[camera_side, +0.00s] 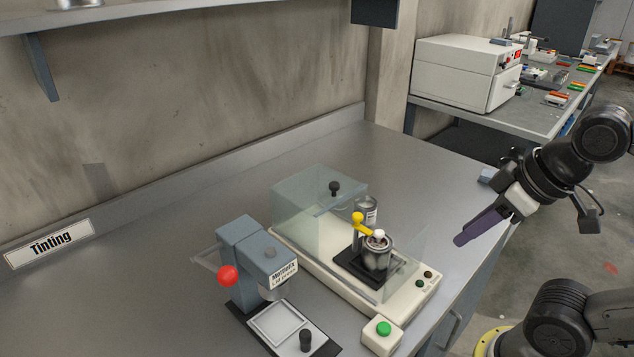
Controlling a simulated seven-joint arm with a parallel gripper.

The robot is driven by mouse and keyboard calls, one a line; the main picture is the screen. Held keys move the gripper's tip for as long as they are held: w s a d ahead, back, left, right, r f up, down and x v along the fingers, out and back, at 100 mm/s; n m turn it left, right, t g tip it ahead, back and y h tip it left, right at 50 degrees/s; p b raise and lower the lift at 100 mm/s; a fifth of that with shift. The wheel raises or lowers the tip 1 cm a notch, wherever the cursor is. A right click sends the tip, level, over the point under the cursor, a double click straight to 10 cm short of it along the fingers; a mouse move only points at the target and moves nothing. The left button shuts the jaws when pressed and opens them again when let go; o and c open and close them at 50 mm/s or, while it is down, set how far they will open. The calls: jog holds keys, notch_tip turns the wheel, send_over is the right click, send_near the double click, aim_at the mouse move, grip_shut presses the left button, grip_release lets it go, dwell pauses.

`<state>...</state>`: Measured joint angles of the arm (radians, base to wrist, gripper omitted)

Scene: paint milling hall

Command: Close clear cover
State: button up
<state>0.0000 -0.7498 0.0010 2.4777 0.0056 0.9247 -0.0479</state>
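The clear cover (300,198) is a see-through box with a black knob (334,187) on top. It sits over the back left part of a cream machine base (330,278). The front right part of the base is not under this box, and a metal can (376,258) with a yellow-handled piece (358,219) stands there on a black plate. A fainter clear panel shows around the can's right side. My gripper (462,239) with purple fingers is to the right of the machine, apart from it. The fingers overlap in this view, so their opening is hidden.
A blue-grey device (258,262) with a red ball knob stands left of the machine. A box with a green button (383,335) sits at the machine's front corner. The bench (150,275) is clear at left. A white cabinet (465,73) stands on a farther bench.

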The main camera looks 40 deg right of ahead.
jog(key=shift+n, duration=0.6)
jog(key=w+r, duration=0.7)
jog(key=r, duration=0.1)
jog(key=shift+w+a+r, duration=0.2)
jog(key=shift+a, duration=0.1)
grip_shut()
jog(key=w+r+n, duration=0.1)
jog(key=w+r, duration=0.3)
jog(key=w, duration=0.7)
jog(key=g+y, duration=0.1)
jog(key=g, duration=0.1)
send_over(320, 190)
notch_tip(320, 190, down, 6)
jog(key=x, duration=1)
jog(key=shift+s+d+f, duration=0.1)
jog(key=shift+s+f, duration=0.1)
jog(key=shift+s, duration=0.2)
jog(key=shift+s+d+r, duration=0.1)
jog(key=shift+s+d, duration=0.05)
jog(key=shift+s, duration=0.4)
jog(key=shift+s+d, duration=0.2)
jog(key=shift+s, duration=0.4)
jog(key=shift+s+d, duration=0.2)
jog(key=shift+s, duration=0.6)
